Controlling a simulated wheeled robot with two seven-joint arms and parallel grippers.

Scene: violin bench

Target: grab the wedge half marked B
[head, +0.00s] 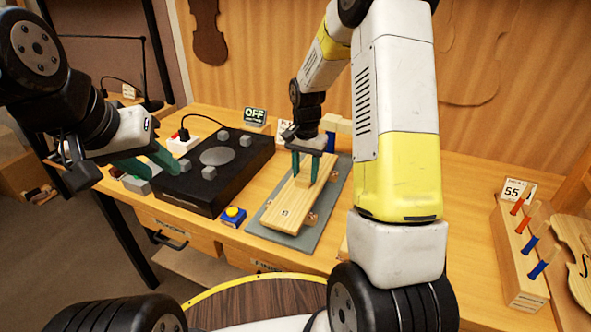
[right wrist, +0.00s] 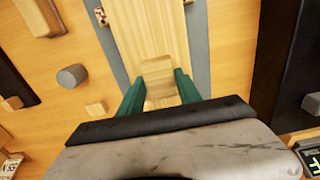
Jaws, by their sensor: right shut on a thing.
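The wedge half (head: 278,216) is a long pale wooden piece lying on a grey plate (head: 258,225), with a small dark mark near its front end that looks like a B. A small raised wooden block (head: 302,184) stands on it. My right gripper (head: 305,169) reaches down from above, its green fingers shut on this block. In the right wrist view the fingers (right wrist: 158,88) press on both sides of the block (right wrist: 157,68), with the wedge half (right wrist: 150,25) under it. My left gripper (head: 148,163) is open and empty at the black box's left end.
A black box (head: 205,199) with a round grey disc and several grey cubes stands left of the plate. A rack with red and blue-handled tools (head: 517,260) stands at the right.

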